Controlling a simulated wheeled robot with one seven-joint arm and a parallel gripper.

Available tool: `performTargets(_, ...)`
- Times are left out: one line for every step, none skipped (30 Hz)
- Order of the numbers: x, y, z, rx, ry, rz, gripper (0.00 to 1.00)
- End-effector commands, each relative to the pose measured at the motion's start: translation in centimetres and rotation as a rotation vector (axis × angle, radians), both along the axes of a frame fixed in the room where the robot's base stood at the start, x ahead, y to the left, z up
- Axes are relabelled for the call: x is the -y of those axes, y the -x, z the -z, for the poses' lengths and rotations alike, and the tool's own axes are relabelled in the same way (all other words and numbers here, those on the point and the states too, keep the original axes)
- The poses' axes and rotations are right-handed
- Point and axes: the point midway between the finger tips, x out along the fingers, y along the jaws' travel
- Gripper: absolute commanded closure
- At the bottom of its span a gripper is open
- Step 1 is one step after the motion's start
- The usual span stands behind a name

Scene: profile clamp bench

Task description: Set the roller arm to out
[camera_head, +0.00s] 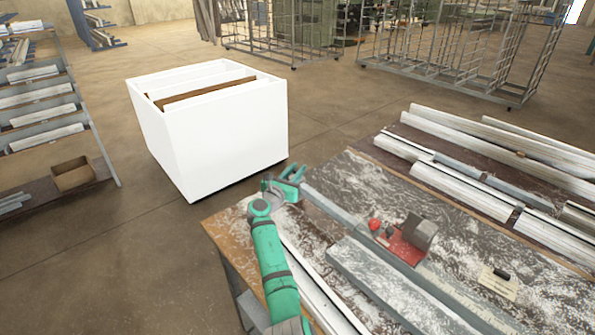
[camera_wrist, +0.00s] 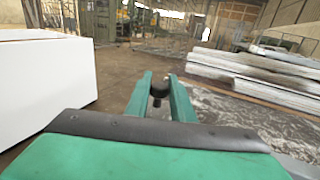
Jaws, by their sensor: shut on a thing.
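A red clamp (camera_head: 405,246) with a grey block and a red knob (camera_head: 375,225) sits farther right along the bar.
The bench (camera_head: 350,180) is covered in pale dust. White profiles (camera_head: 460,190) lie along its far right side. A small labelled plate (camera_head: 497,283) lies at the right. A white bin (camera_head: 225,125) stands on the floor beyond my gripper, with open floor around it.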

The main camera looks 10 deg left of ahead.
Motion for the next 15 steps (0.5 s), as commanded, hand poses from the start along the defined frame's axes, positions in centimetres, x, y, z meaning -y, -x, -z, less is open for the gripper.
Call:
performTargets(0.21, -0.01, -0.02, 0.000, 0.000, 0.003, 1.00)
performTargets(0.24, -0.02, -0.02, 0.000, 0.000, 0.003, 1.00)
performTargets(0.26, -0.02, -0.01, 0.000, 0.000, 0.004, 1.00)
performTargets(0.27, -0.02, -0.01, 0.000, 0.000, 0.004, 0.76)
performTargets(0.27, -0.02, -0.01, 0.000, 0.000, 0.004, 0.69)
performTargets(0.27, -0.02, -0.01, 0.000, 0.000, 0.004, 0.60)
performTargets(0.26, -0.01, -0.01, 0.000, 0.000, 0.004, 0.60)
performTargets(0.22, -0.01, 0.00, 0.000, 0.000, 0.003, 0.60)
performTargets(0.18, 0.00, 0.00, 0.000, 0.000, 0.003, 0.60)
performTargets(0.16, 0.00, 0.00, 0.000, 0.001, 0.003, 0.60)
performTargets(0.12, 0.01, 0.00, 0.000, 0.001, 0.002, 0.60)
performTargets(0.09, 0.01, 0.01, 0.000, 0.001, 0.002, 0.60)
performTargets(0.07, 0.01, 0.00, 0.000, 0.001, 0.002, 0.60)
performTargets(0.03, 0.02, 0.01, 0.000, 0.001, 0.001, 0.60)
performTargets(-0.01, 0.06, 0.02, 0.000, 0.001, 0.001, 0.60)
